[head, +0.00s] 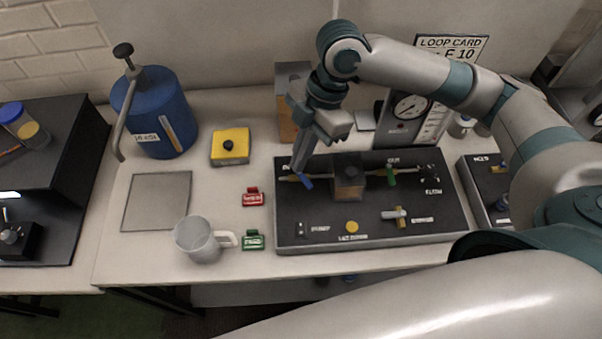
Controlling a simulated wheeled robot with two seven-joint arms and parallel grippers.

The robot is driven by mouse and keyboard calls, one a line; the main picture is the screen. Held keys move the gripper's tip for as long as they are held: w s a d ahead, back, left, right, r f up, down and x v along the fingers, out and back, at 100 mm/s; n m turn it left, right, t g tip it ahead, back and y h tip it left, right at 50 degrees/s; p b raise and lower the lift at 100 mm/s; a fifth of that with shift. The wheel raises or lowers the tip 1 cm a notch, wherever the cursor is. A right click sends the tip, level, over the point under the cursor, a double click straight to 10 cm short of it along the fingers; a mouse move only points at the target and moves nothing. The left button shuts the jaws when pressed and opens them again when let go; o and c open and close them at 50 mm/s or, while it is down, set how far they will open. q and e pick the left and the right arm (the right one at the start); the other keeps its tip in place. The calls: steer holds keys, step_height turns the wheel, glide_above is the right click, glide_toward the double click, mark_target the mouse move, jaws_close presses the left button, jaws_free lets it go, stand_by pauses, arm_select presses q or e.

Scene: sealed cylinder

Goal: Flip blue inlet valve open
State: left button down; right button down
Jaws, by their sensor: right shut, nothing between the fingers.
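The blue inlet valve lever (305,181) sits at the upper left of the black panel (315,217), on a short brass-coloured pipe. The lever is small and slants down to the right. My right gripper (297,172) points down at the lever from above. Its fingers are shut with nothing between them, and the tips are at or very near the valve; I cannot tell whether they touch. A green valve lever (390,177) is on the pipe to the right, beyond a brown block (348,184). My left gripper is not in view.
A gauge stand (408,112) and a brown box (287,112) stand behind the panel. Left of it are red (252,198) and green (252,241) tags, a clear jug (196,240), a yellow box (230,147) and a blue pump canister (168,115). A grey mat (156,202) lies bare.

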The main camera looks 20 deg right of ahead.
mark_target(304, 179)
steer(key=shift+w+f, duration=0.15)
steer(key=p+x, duration=0.4)
steer(key=x, duration=0.6)
steer(key=shift+a, duration=0.1)
steer(key=d+p, duration=0.1)
steer(key=d, duration=0.2)
steer(key=shift+w+d+r+p, duration=0.1)
steer(key=shift+w+r+p, duration=0.15)
steer(key=shift+w+p, duration=0.15)
steer(key=shift+w+d+f, duration=0.1)
steer(key=shift+d, duration=0.3)
